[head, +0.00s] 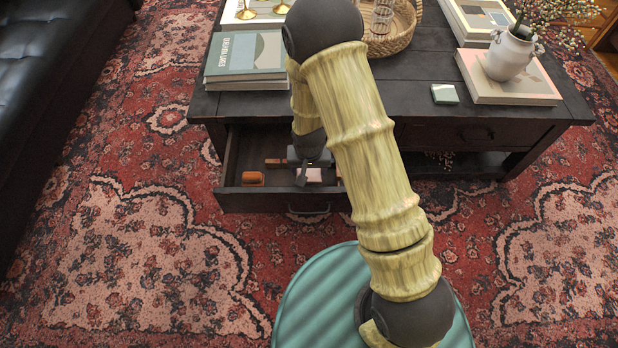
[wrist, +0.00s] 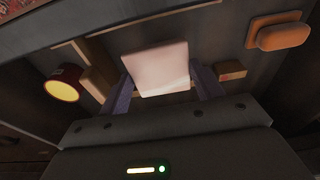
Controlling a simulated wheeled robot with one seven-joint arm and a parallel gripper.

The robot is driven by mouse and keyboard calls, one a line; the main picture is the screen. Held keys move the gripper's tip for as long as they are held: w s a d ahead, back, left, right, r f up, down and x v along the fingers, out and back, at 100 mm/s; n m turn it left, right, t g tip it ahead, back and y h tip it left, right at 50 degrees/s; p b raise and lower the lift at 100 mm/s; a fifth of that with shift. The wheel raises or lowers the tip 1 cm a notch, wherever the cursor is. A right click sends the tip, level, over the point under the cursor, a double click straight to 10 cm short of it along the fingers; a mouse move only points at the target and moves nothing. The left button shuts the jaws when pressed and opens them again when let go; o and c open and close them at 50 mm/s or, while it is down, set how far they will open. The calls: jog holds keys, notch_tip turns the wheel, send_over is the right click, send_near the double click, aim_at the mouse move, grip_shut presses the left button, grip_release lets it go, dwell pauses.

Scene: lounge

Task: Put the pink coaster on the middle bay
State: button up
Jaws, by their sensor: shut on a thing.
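The pink coaster (wrist: 158,68) is a pale pink square held between the two fingers of my gripper (wrist: 162,84). In the head view my gripper (head: 311,170) reaches down into the open drawer (head: 240,202) of the dark table, and the coaster (head: 314,175) shows there as a small pale patch. I cannot tell whether the coaster touches the drawer floor. Thin wooden strips (wrist: 92,72) lie in the drawer near the coaster. I cannot tell which of them bound the middle bay; my arm and gripper hide part of the drawer.
The drawer also holds an orange piece (wrist: 284,36), a small wood-and-red block (wrist: 231,71) and a red cylinder with a yellow end (wrist: 63,87). On the tabletop are books (head: 245,62), a basket (head: 398,40), a white vase (head: 508,56) and a green square (head: 444,94).

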aim_at(309, 173)
notch_tip(309, 173, down, 4)
jog(key=shift+f+b, duration=0.2)
jog(key=shift+b, duration=1.05)
jog(key=shift+s+f, duration=0.1)
jog(key=shift+f, duration=0.2)
jog(key=shift+f, duration=0.15)
jog(key=o, duration=1.2)
jog(key=r+p, duration=0.2)
jog(key=r, duration=0.2)
jog(key=s+r+p, duration=0.1)
jog(key=r+p, duration=0.1)
jog(key=r, duration=0.2)
jog(key=r+p, duration=0.2)
jog(key=r, duration=0.2)
jog(key=shift+s+r, duration=0.1)
jog(key=shift+s, duration=0.25)
